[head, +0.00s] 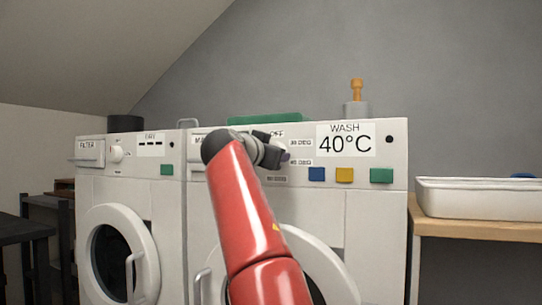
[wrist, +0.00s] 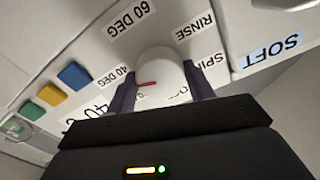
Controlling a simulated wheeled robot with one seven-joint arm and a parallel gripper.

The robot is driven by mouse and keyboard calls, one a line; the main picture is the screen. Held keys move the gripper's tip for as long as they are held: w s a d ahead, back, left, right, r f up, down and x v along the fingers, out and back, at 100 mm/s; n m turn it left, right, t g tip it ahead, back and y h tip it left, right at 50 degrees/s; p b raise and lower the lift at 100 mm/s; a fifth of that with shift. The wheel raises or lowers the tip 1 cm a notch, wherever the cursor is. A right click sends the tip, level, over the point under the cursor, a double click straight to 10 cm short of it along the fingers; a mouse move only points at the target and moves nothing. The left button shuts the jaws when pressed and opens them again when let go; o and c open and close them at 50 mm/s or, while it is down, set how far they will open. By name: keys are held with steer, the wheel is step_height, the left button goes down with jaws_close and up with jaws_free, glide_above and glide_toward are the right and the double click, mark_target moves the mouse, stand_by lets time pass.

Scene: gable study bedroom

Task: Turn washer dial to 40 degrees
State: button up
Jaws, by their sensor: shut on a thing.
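The white washer dial (wrist: 168,66) shows in the wrist view with a red pointer line (wrist: 147,84). The line points left, toward the "40 DEG" label (wrist: 120,82), which is partly covered by a finger. My gripper (wrist: 160,88) is shut on the dial, one dark finger on each side. In the head view my gripper (head: 283,155) is at the control panel of the right washer (head: 384,220), and hides the dial. The "WASH 40°C" sign (head: 345,138) is right of it.
"60 DEG" (wrist: 130,20), "RINSE" (wrist: 194,27) and "SPIN" labels surround the dial. Blue (head: 316,174), yellow (head: 345,175) and green (head: 381,175) buttons lie to the right. A second washer (head: 120,190) stands left; a white basin (head: 475,203) is on a wooden table at right.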

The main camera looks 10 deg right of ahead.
steer(key=shift+f+m, duration=0.15)
steer(key=shift+m, duration=0.95)
steer(key=o, duration=1)
steer(key=shift+c, duration=0.2)
steer(key=b+v, duration=0.3)
steer(key=v, duration=0.4)
steer(key=shift+s+a, duration=0.25)
steer(key=shift+s, duration=0.05)
